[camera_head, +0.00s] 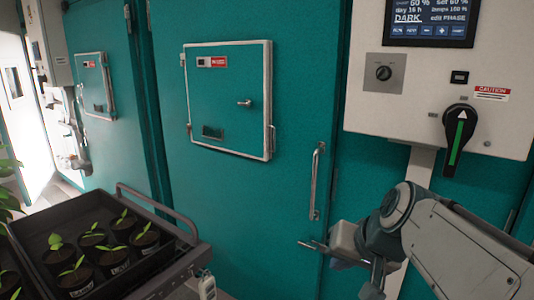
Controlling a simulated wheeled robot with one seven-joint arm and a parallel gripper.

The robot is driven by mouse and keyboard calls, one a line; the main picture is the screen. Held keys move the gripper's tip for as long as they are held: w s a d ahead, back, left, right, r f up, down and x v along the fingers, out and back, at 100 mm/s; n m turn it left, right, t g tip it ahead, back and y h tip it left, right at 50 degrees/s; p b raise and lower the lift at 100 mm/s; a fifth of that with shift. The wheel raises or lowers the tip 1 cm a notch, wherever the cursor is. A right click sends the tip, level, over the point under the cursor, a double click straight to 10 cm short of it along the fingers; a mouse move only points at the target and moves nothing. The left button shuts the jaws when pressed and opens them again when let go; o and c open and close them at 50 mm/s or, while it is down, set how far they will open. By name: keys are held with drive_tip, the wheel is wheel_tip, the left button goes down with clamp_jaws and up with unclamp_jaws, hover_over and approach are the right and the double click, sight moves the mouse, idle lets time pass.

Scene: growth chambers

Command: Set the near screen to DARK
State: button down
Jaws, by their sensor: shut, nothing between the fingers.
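The near screen (430,20) is on the white control panel (400,110) at the top right; its top edge is cut off by the frame. It shows "day 16 h", the word DARK highlighted, "edit PHASE", and a row of small buttons (432,31) along its bottom. My gripper (312,246) is shut and empty. It is low in front of the teal door, below and left of the panel, well apart from the screen.
Below the screen are a round knob (383,73) and a black rotary switch (459,128) with a green stripe. The teal door has a vertical handle (317,182) just above my gripper and a framed hatch (228,98). A cart (190,240) with potted seedlings stands lower left.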

drive_tip(key=s+d+f+n+g+h, duration=0.1)
drive_tip(key=s+f+n+g+h, duration=0.1)
drive_tip(key=s+f, duration=0.8)
drive_tip(key=shift+d+f+n+g+h, duration=0.15)
drive_tip(key=shift+n+g+h, duration=0.25)
drive_tip(key=shift+n+g, duration=0.1)
drive_tip(key=shift+w, duration=0.1)
idle(2.8)
